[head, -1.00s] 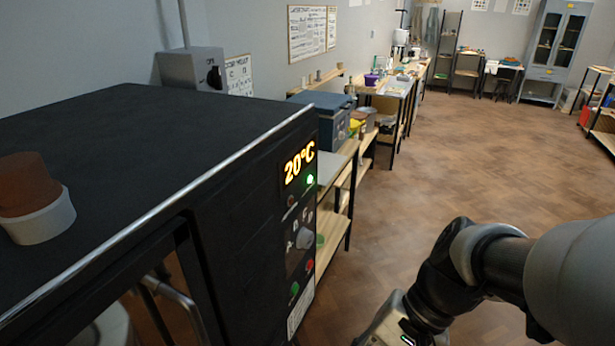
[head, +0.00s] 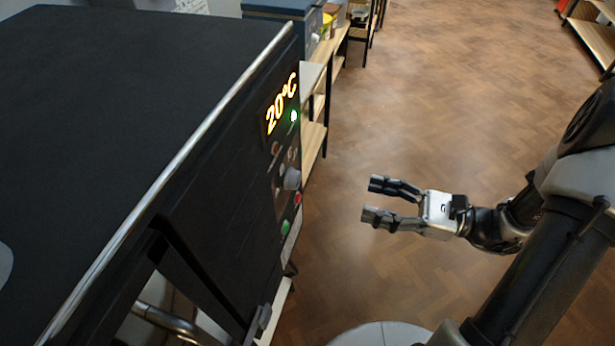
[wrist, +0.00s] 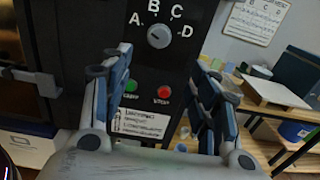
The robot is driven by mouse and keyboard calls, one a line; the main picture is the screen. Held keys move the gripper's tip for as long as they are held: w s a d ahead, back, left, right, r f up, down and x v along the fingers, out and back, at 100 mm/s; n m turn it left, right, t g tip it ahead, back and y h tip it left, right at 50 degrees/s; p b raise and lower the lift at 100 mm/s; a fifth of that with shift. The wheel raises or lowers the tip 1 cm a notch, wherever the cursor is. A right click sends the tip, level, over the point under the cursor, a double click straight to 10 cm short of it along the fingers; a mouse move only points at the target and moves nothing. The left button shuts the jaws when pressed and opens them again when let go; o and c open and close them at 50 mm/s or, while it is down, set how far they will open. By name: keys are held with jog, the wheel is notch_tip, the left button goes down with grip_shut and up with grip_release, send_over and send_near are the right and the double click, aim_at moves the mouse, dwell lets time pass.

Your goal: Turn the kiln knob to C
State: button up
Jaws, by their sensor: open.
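The kiln (head: 110,110) is a black box filling the left of the head view. Its grey round knob (head: 292,179) sits on the front control panel below a lit 20°C display (head: 282,103). In the wrist view the knob (wrist: 159,36) is at upper middle, with letters A, B, C and D around it; C (wrist: 176,11) is at its upper right. I cannot tell for sure which letter its mark points to. My gripper (head: 372,200) is open and empty, pointing at the panel with a clear gap. In the wrist view its fingers (wrist: 161,62) frame the panel below the knob.
A green button (wrist: 131,86) and a red button (wrist: 164,92) lie below the knob, above a white label (wrist: 142,123). A wooden shelf (head: 313,135) stands beyond the kiln. The floor (head: 450,110) around my gripper is clear.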

aim_at(299, 181)
jog(key=b+x, duration=0.2)
jog(key=x, duration=1.3)
jog(key=shift+a+f+b, duration=0.1)
jog(key=shift+a+b, duration=0.2)
jog(key=shift+b, duration=0.1)
jog(key=c, duration=1.1)
